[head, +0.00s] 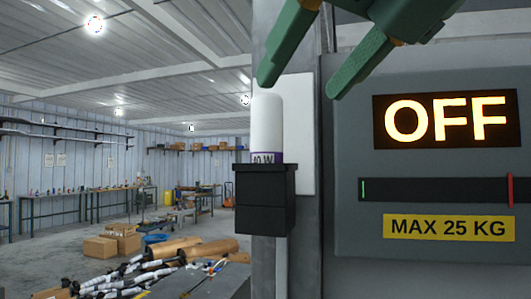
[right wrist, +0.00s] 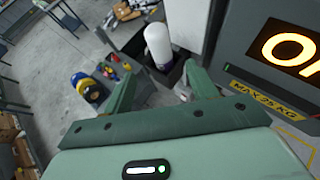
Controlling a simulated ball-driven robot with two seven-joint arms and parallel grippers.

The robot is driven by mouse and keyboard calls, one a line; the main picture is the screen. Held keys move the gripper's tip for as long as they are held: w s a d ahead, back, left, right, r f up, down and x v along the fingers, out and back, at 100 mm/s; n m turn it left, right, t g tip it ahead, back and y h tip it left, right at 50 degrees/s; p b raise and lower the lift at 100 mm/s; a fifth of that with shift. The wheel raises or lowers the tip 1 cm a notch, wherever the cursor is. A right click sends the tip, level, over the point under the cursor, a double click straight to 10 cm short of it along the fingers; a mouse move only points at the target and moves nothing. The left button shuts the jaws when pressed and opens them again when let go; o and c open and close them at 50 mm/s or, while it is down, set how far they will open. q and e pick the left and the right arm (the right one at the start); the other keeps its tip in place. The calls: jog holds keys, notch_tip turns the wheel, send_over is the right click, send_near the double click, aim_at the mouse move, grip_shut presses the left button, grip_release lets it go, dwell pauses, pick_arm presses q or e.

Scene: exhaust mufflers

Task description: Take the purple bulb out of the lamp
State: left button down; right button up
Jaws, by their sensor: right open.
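The bulb (head: 267,122) is a white upright cylinder with a purple band at its base, printed with "W" and partly cut off digits. It stands in the black lamp socket (head: 264,200), in front of a white plate on a grey post. My right gripper (head: 302,88) is green and open, with its fingers above and to the right of the bulb's top in the head view. In the right wrist view the bulb (right wrist: 158,42) stands beyond the open fingertips, apart from them, with the dark socket (right wrist: 172,78) around its base. My left gripper is not in view.
A grey panel stands close on the right, with an "OFF" display (head: 446,119) and a yellow "MAX 25 KG" label (head: 449,228). Cardboard boxes (head: 112,242) and a pile of mufflers (head: 130,276) lie at the lower left. The space left of the bulb is free.

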aim_at(275, 127)
jog(key=x, duration=1)
jog(key=shift+w+f+b, duration=0.15)
jog(key=shift+w+b, duration=0.15)
jog(key=shift+w, duration=0.05)
jog(key=shift+s, duration=0.15)
jog(key=c, duration=1.1)
